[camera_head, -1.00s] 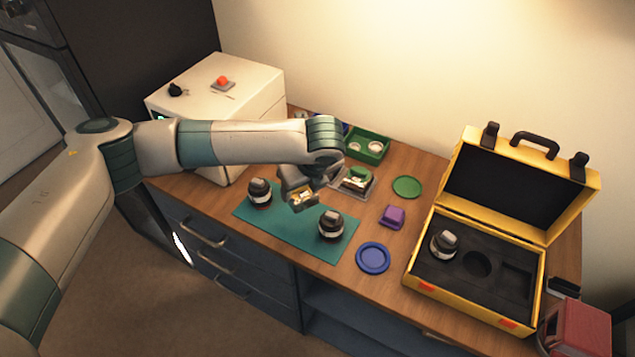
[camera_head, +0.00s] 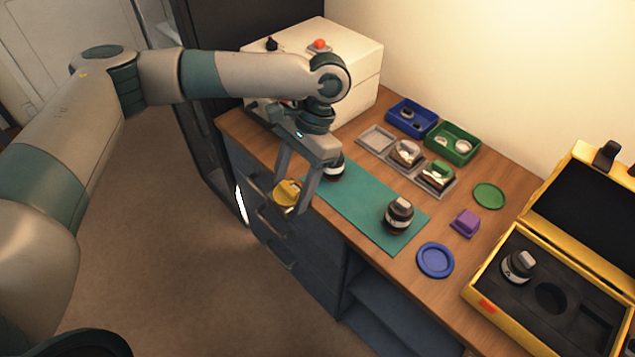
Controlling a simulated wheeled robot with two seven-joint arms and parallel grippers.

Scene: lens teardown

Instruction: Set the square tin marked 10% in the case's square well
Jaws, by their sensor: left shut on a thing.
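My left gripper (camera_head: 298,195) points down and is shut on a small yellow-topped tin (camera_head: 286,192). It holds the tin in the air, in front of the teal mat's left end. No mark on the tin can be read. The open yellow case (camera_head: 482,318) stands at the right with a dark foam insert. The insert has a round well (camera_head: 550,297), empty, and a square well (camera_head: 590,325) right of it, also empty as far as I see. A dark lens part (camera_head: 518,266) sits in the insert's left side. My right gripper is not in view.
A grey tray (camera_head: 376,139) has an empty left slot; its other slots hold a grey-topped tin (camera_head: 406,152) and a green-topped one (camera_head: 437,176). Lens parts stand on the teal mat (camera_head: 350,205). A purple block (camera_head: 465,223) and blue disc (camera_head: 435,260) lie before the case.

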